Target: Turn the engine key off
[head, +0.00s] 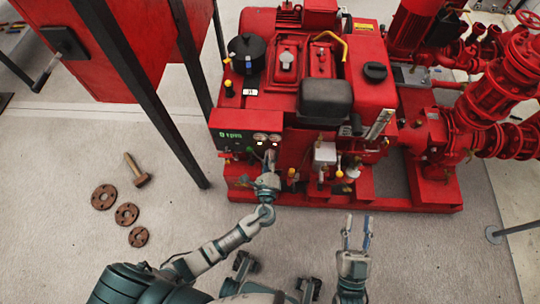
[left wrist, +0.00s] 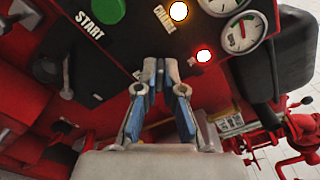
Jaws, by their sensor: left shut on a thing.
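The red engine (head: 290,90) of the pumpset carries a black control panel (head: 235,140) on its near left side. The panel also fills the upper part of the left wrist view (left wrist: 130,40). My left gripper (head: 270,160) is up against the panel below the gauges. In the left wrist view its fingertips (left wrist: 161,72) are closed together at the panel, below the lit CHARGE lamp (left wrist: 179,11). It is shut on the engine key, which the fingertips hide. My right gripper (head: 358,230) is open and empty, above the floor in front of the pumpset.
A green START button (left wrist: 107,12), a red lamp (left wrist: 204,54) and a gauge (left wrist: 242,33) surround the left gripper. A dark table leg (head: 150,100) stands left of the engine. A hammer (head: 137,172) and rusty flanges (head: 104,197) lie on the floor at left.

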